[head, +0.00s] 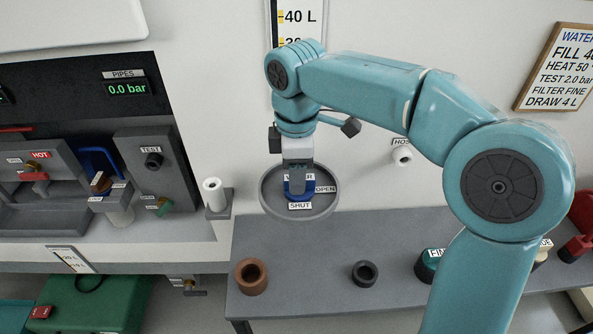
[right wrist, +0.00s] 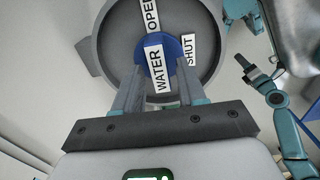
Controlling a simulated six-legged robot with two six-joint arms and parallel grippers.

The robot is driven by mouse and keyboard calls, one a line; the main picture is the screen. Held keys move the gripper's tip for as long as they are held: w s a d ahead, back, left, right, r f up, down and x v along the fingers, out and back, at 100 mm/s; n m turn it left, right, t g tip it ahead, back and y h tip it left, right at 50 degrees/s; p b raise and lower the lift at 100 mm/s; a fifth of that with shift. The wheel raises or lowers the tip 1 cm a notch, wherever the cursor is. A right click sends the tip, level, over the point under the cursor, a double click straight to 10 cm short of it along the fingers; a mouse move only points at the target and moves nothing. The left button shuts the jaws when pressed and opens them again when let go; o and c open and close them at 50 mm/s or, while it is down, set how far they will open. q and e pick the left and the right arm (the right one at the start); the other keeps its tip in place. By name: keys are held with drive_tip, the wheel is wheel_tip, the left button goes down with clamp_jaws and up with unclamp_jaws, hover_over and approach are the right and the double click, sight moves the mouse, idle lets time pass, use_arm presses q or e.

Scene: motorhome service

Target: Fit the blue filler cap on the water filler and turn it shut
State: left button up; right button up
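The blue filler cap (right wrist: 173,48), with a WATER label across it, is at the middle of the round grey water filler dish (head: 271,203). OPEN (head: 326,188) and SHUT (head: 300,206) labels sit around it, to the right and below in the head view. My right gripper (head: 298,182) reaches down to the cap, its fingers on either side of it; in the right wrist view the fingers (right wrist: 158,80) meet the cap's sides. How deep the cap sits is hidden. My left gripper does not show in the head view.
A grey bench (head: 310,250) below holds a brown ring (head: 251,276), a black ring (head: 365,273) and a green FINE-labelled piece (head: 432,262). A HOSE fitting (head: 402,155) is on the wall at right. The TEST panel (head: 155,170) stands at left. Teal parts of my body show in the wrist view.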

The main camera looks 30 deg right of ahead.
clamp_jaws()
drive_tip(key=shift+r+m+p, duration=0.15)
drive_tip(key=shift+m+p, duration=0.15)
drive_tip(key=shift+m, duration=0.3)
drive_tip(key=m, duration=0.3)
drive_tip(key=shift+d+p, duration=0.1)
drive_tip(key=shift+p, duration=0.3)
drive_tip(key=shift+m, duration=1.4)
drive_tip(key=m+p, duration=0.1)
drive_tip(key=m, duration=0.6)
drive_tip(key=shift+d+f, duration=0.1)
drive_tip(key=shift+f, duration=0.1)
